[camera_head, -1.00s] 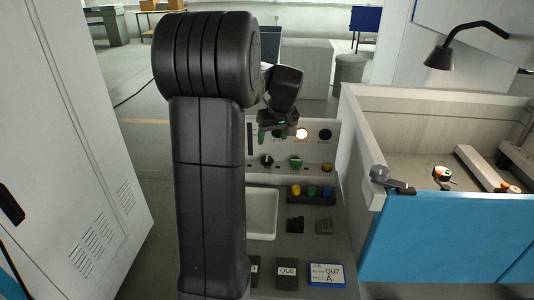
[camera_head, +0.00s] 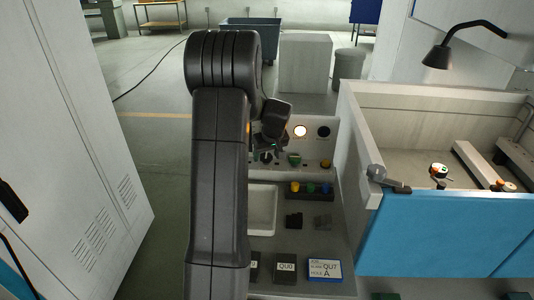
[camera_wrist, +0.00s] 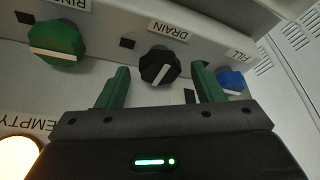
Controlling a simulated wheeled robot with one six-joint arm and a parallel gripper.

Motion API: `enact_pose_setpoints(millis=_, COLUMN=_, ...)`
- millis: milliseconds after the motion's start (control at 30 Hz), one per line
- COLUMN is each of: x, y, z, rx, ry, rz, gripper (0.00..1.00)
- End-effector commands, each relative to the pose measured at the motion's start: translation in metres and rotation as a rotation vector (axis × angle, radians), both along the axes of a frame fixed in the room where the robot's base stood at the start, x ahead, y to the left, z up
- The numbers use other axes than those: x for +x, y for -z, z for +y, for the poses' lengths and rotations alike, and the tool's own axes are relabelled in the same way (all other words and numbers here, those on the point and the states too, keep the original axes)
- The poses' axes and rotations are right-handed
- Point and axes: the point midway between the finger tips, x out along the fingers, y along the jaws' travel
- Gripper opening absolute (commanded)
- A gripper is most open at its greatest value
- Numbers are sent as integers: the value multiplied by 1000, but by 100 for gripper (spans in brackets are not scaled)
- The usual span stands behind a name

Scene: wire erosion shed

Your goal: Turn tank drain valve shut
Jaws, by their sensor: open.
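The drain valve is a black knob (camera_wrist: 160,67) with a white pointer bar, under an upside-down DRAIN label in the wrist view. Its bar is slanted. My gripper (camera_wrist: 161,72) is open, with one green finger on each side of the knob in that view. I cannot tell whether the fingers reach around it or touch it. In the head view my gripper (camera_head: 266,150) is at the control panel (camera_head: 312,150) and covers the drain knob.
A green knob (camera_wrist: 57,43) labelled RINSE and a blue FILL knob (camera_wrist: 231,82) flank the drain knob. A lamp (camera_wrist: 18,155) by the EMPTY label is lit. A blue-fronted tank (camera_head: 450,235) stands right of the panel. A white tray (camera_head: 262,209) lies below.

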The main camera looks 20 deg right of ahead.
Motion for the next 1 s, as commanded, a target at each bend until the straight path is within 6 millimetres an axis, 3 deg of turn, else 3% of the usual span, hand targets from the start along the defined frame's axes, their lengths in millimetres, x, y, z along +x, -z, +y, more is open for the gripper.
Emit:
enact_pose_setpoints(millis=67, x=0, y=0, z=0, rx=0, ry=0, rz=0, gripper=57)
enact_pose_setpoints(millis=267, x=0, y=0, z=0, rx=0, ry=0, rz=0, gripper=18)
enact_pose_setpoints(millis=667, x=-1, y=1, z=1, rx=0, ry=63, rz=1, gripper=17)
enact_pose_setpoints(millis=1000, x=0, y=3, z=3, rx=-2, ry=314, rz=-1, gripper=17)
